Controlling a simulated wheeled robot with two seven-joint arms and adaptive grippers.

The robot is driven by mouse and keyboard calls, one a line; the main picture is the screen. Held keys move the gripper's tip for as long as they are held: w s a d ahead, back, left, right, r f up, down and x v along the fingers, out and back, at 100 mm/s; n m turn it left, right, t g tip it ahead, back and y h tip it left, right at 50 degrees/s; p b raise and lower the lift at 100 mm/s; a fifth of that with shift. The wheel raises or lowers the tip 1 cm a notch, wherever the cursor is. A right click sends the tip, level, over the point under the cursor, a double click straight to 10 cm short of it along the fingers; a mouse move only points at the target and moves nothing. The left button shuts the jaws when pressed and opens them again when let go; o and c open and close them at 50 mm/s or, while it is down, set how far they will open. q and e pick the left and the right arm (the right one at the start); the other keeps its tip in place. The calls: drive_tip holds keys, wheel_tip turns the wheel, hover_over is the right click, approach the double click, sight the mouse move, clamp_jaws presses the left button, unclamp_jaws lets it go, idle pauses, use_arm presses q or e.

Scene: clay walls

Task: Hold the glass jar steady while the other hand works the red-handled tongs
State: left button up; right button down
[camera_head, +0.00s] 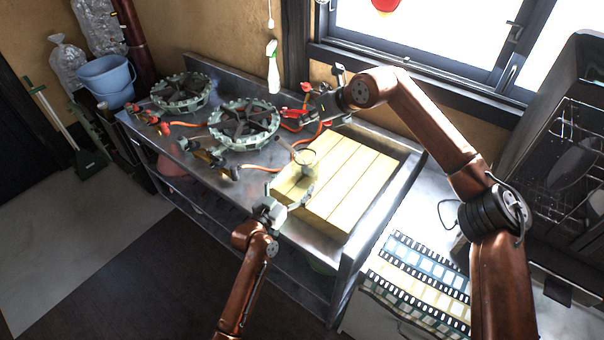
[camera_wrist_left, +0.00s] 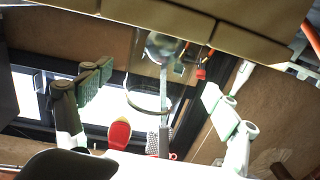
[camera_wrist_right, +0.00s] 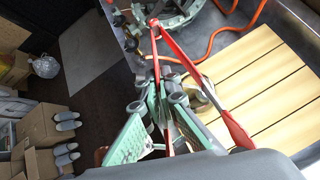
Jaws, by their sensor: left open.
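The glass jar (camera_head: 309,165) stands on the yellow slatted board, with a thin utensil leaning out of it. In the left wrist view the jar (camera_wrist_left: 140,98) appears upside down, beyond and between my left fingers. My left gripper (camera_head: 288,196) is open at the near side of the jar, with a gap on each side. The red-handled tongs (camera_wrist_right: 182,50) are at my right gripper (camera_wrist_right: 163,118). Its fingers are close together around one tong arm, while the other arm sticks out to the right. In the head view my right gripper (camera_head: 318,100) is above the counter behind the jar.
The yellow board (camera_head: 355,185) covers the counter's right part. Two round green-rimmed burners (camera_head: 243,122) and orange hoses lie to the left. A spray bottle (camera_head: 272,68) hangs behind. A dish rack (camera_head: 570,150) stands at the right, and a patterned cloth (camera_head: 420,280) lies in front.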

use_arm(q)
drive_tip(key=x, duration=0.6)
drive_tip(key=shift+w, duration=0.1)
drive_tip(key=shift+c, duration=0.6)
drive_tip(key=c, duration=1.5)
use_arm(e)
hover_over(306, 168)
drive_tip(key=shift+a+f, duration=0.1)
drive_tip(key=shift+f, duration=6.05)
drive_tip(key=c, duration=2.1)
unclamp_jaws()
drive_tip(key=shift+r, duration=0.1)
drive_tip(key=shift+v, duration=4)
